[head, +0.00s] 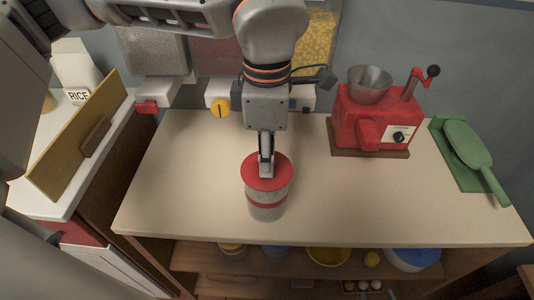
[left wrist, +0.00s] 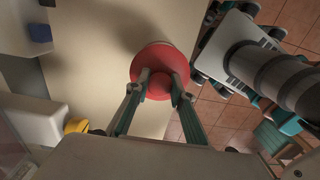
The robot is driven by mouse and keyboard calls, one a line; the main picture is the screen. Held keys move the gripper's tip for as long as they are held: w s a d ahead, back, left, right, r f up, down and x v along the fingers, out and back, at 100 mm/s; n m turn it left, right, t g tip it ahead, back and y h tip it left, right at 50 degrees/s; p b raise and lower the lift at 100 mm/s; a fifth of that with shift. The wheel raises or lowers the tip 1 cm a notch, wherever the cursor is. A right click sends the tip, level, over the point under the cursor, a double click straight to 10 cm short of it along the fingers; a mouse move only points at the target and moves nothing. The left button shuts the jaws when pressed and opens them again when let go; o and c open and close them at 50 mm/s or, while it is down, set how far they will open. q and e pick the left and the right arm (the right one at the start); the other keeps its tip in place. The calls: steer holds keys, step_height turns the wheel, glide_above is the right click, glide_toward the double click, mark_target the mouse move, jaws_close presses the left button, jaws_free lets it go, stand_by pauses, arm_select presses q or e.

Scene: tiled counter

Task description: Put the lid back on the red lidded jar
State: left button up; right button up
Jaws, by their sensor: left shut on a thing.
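The red lidded jar (head: 266,212) stands upright near the front middle of the counter; its body is greyish with a red band. The round red lid (head: 254,170) is over the jar's mouth and looks level. I cannot tell whether it rests on the rim or is held just above it. My left gripper (head: 266,170) comes down from above and is shut on the lid's knob. In the left wrist view the lid (left wrist: 150,60) is a red disc with its knob (left wrist: 160,88) between the fingertips; the lid hides the jar there. My right gripper is not seen.
A red grinder (head: 360,118) with a metal hopper stands at the back right, beside a green scoop (head: 466,142) on a green mat. Dispensers (head: 220,92) hang along the back wall. A shelf below holds bowls. The counter (head: 190,170) around the jar is clear.

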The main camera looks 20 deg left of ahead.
arm_select(q)
steer(key=o, duration=1)
steer(key=shift+c, duration=0.2)
steer(key=shift+o, duration=0.5)
steer(key=o, duration=0.4)
arm_select(e)
steer(key=shift+w, duration=0.1)
arm_select(q)
steer(key=shift+r, duration=0.1)
arm_select(e)
steer(key=shift+r, duration=0.2)
arm_select(q)
steer(key=shift+r+p, duration=0.9)
steer(key=shift+r, duration=0.5)
steer(key=shift+r+p, duration=1.25)
steer(key=shift+r, duration=0.8)
arm_select(e)
step_height(320, 180, up, 6)
steer(key=w, duration=0.2)
steer(key=shift+t, duration=0.3)
